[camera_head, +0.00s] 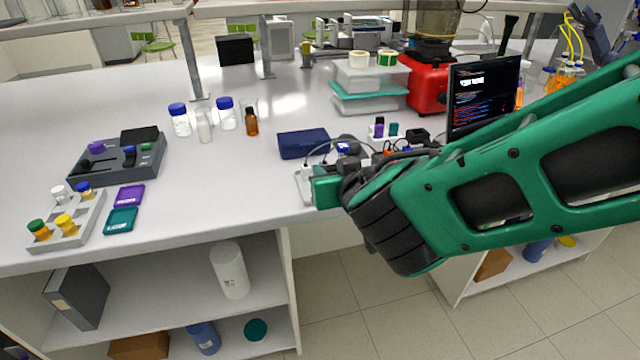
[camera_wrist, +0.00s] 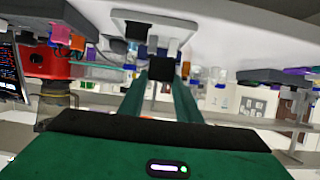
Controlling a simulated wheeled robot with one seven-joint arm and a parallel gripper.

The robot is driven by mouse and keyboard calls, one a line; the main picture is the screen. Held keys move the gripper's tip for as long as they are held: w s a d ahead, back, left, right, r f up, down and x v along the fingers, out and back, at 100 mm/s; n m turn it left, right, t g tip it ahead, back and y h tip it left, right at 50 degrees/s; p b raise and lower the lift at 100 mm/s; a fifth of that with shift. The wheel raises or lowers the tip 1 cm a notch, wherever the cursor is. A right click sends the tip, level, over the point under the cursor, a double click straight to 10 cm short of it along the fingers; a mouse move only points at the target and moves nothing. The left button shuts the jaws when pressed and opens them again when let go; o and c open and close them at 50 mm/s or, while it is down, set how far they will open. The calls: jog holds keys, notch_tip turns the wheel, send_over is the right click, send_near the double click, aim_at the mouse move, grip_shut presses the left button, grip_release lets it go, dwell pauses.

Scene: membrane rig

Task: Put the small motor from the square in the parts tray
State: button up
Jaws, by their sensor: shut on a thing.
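My gripper (camera_wrist: 160,90) shows two green fingers in the wrist view, shut on a small dark block (camera_wrist: 160,68), which I take to be the small motor. In the head view my green gripper (camera_head: 326,188) is at the bench's front edge, and the block is hidden. A pale tray-like frame (camera_wrist: 178,24) lies just beyond the fingertips, with a black piece (camera_wrist: 138,31) in it. Its pale edge (camera_head: 302,188) shows beside my gripper in the head view. I cannot tell whether the block touches it.
A dark blue case (camera_head: 303,144) lies just behind my gripper. Cables and small parts (camera_head: 343,149) crowd its right, before a laptop screen (camera_head: 484,95). A vial rack (camera_head: 70,225) and a grey device (camera_head: 118,157) stand at left. The bench between is clear.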

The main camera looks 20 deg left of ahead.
jog(key=x, duration=0.5)
jog(key=shift+s+a+f, duration=0.25)
jog(key=shift+a+f, duration=0.05)
jog(key=shift+f, duration=2.1)
jog(key=o, duration=0.8)
jog(key=shift+r, duration=0.1)
